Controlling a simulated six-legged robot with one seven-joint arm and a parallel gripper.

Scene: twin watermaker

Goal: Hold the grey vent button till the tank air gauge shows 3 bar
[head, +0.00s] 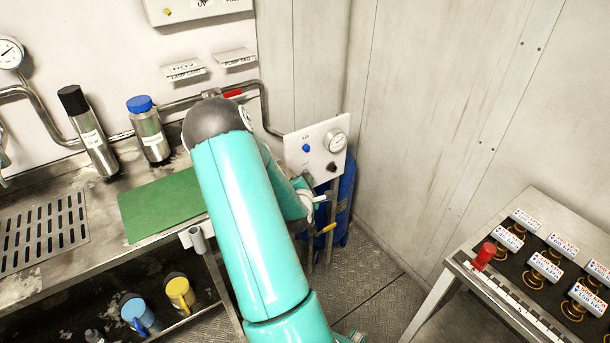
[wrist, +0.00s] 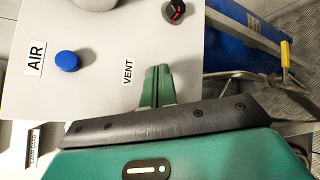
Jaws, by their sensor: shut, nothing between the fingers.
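The white panel (head: 316,143) in the head view carries the round tank air gauge (head: 335,141), a blue button (head: 306,148) and a dark knob (head: 332,167). The gauge's needle is too small to read there, and only its edge shows in the wrist view (wrist: 97,3). My gripper (wrist: 158,72) is shut and empty, its green fingertips at the panel just right of the VENT label (wrist: 128,72). The grey vent button is not visible; the fingers may cover it. I cannot tell whether they touch it. The blue button (wrist: 67,61) sits beside the AIR label.
A blue cylinder (head: 347,190) stands behind the panel, with a yellow-handled valve (wrist: 285,55) near it. A bench with a green mat (head: 160,205) lies left. A table with labelled items and a red knob (head: 484,256) stands right. Floor between is open.

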